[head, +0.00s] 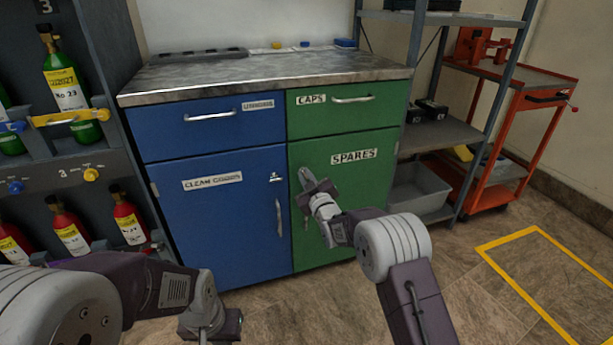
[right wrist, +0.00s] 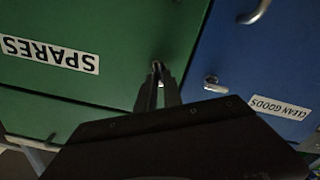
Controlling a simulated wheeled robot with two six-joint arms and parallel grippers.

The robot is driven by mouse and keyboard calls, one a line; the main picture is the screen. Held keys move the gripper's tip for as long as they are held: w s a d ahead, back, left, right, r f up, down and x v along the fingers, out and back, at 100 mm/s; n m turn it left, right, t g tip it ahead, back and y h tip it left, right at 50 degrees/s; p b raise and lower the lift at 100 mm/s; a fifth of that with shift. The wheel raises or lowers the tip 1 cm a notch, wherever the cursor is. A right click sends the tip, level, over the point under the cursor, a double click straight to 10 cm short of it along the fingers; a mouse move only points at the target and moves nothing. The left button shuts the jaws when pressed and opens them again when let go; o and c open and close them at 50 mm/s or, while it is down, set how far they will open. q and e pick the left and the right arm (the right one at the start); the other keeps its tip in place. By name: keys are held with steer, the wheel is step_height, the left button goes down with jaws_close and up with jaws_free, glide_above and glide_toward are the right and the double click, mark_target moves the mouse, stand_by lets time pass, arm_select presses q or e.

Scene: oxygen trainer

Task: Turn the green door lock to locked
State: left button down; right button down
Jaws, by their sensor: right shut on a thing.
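The green cabinet door (head: 345,185) carries a SPARES label and is closed. In the right wrist view, which sees the cabinet upside down, the door (right wrist: 75,80) fills the left. My right gripper (head: 306,176) is at the door's upper left edge. In the right wrist view its fingers (right wrist: 157,80) are shut on the small green door lock (right wrist: 156,65), of which only a bit shows at the tips. The lock's turn angle cannot be made out. My left gripper (head: 207,328) hangs low at the bottom edge, away from the cabinet; its fingers are not clear.
The blue door (head: 225,225) beside it has its own lock (head: 276,177) and a vertical handle (head: 279,217). Blue (head: 210,120) and green (head: 345,100) drawers sit above, closed. A gas bottle rack (head: 65,150) stands left, a metal shelf (head: 440,135) right.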

steer(key=n, duration=0.8)
steer(key=f+n, duration=0.1)
steer(key=n, duration=0.3)
steer(key=shift+s+a+p, duration=0.1)
steer(key=shift+a+p, duration=0.2)
steer(key=shift+p, duration=0.05)
steer(key=shift+n, duration=0.3)
steer(key=c, duration=1.5)
jaws_free()
steer(key=shift+s, duration=0.1)
